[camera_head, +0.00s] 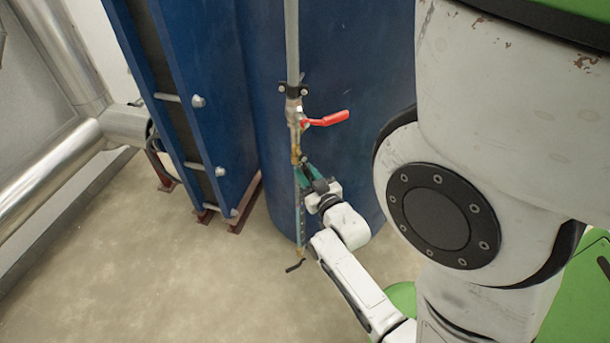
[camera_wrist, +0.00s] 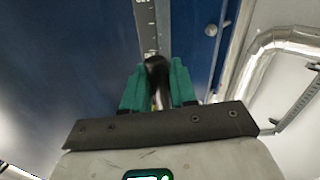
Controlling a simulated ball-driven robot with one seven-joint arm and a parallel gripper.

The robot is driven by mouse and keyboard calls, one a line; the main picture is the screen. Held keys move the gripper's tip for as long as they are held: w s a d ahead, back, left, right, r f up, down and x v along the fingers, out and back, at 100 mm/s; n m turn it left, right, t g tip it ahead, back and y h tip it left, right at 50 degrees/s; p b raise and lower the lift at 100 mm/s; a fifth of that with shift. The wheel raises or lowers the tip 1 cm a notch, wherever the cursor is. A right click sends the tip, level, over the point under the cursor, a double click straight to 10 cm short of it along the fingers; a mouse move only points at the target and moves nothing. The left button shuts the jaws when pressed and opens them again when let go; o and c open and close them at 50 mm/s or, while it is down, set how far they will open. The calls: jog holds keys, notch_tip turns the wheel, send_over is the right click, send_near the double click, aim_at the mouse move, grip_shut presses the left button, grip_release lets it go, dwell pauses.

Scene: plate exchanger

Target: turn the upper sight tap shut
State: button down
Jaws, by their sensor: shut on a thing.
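The upper sight tap (camera_head: 297,156) is a small brass fitting on the vertical pipework in front of the blue tank, below a red lever. My gripper (camera_head: 308,172) has teal fingers and is at this tap, just below and right of its body. In the wrist view my gripper (camera_wrist: 158,88) is shut on the tap's black handle (camera_wrist: 156,66), whose rounded end shows between the fingers. The fingers hide much of the handle in the head view, so its exact angle cannot be told. The sight gauge (camera_head: 299,215) runs down below the tap.
A red lever valve (camera_head: 325,119) juts right above my gripper. A lower tap with a dark handle (camera_head: 295,266) is at the gauge's foot. The blue tank (camera_head: 330,60) stands close behind. A blue plate frame (camera_head: 200,90) stands left. Floor (camera_head: 150,280) is clear at front left.

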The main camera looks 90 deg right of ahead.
jog(key=s+d+r+n, duration=0.1)
jog(key=s+r+n, duration=0.1)
jog(key=n, duration=0.6)
jog(key=s+d+r+n+b, duration=0.1)
jog(key=r+n, duration=0.3)
jog(key=n, duration=0.4)
jog(key=shift+s+d+n, duration=0.3)
jog(key=shift+s+n, duration=0.1)
jog(key=shift+s, duration=0.4)
jog(key=shift+r, duration=0.1)
jog(key=c, duration=1)
grip_release()
jog(key=b+v, duration=0.1)
jog(key=v, duration=1)
